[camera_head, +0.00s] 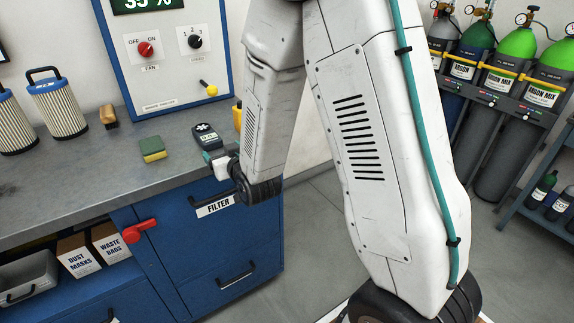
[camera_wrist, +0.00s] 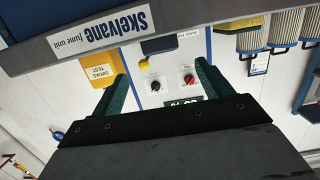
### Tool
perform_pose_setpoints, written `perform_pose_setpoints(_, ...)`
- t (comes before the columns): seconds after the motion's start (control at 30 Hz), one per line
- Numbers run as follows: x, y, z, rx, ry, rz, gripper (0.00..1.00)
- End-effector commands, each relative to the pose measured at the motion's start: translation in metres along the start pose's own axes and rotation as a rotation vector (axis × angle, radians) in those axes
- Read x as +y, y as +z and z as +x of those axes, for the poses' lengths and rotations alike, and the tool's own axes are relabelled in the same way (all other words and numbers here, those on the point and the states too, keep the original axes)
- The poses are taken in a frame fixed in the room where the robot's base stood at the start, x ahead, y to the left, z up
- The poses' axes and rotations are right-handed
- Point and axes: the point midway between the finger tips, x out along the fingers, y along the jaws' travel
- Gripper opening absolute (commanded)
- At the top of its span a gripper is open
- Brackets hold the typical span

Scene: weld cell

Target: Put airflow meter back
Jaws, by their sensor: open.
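The airflow meter (camera_head: 206,137), a dark teal handheld device with a small screen and a round vane head, is at the right end of the grey counter, near the front edge. My gripper (camera_head: 214,156) is right beside its lower end in the head view; whether they touch is unclear. In the wrist view, which is upside down, my gripper (camera_wrist: 160,65) has its two dark green fingers spread wide. A dark shape shows between them, below the panel; I cannot tell if it is the meter. My wrist partly hides the counter corner.
A control panel (camera_head: 170,75) with a red and a black knob and a yellow peg stands behind. A green-yellow sponge (camera_head: 152,149), a brush (camera_head: 108,118) and filter cartridges (camera_head: 57,105) sit to the left. A yellow smoke test box (camera_wrist: 98,71) is nearby. Gas cylinders (camera_head: 515,60) stand far right.

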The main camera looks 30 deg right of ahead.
Motion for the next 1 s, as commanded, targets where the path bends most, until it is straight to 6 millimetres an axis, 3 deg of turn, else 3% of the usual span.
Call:
perform_pose_setpoints(0.17, 0.002, -0.02, -0.012, -0.127, -0.009, 0.012, 0.78)
perform_pose_setpoints(0.37, 0.008, -0.045, -0.064, -0.411, -0.029, 0.019, 0.78)
perform_pose_setpoints(0.57, 0.018, -0.061, -0.152, -0.712, -0.029, 0.014, 0.78)
perform_pose_setpoints(0.8, 0.03, -0.072, -0.287, -1.056, -0.019, 0.005, 0.78)
perform_pose_setpoints(0.9, 0.033, -0.074, -0.333, -1.166, -0.01, 0.002, 0.78)
perform_pose_setpoints(1.0, 0.036, -0.074, -0.365, -1.241, -0.003, 0.001, 0.78)
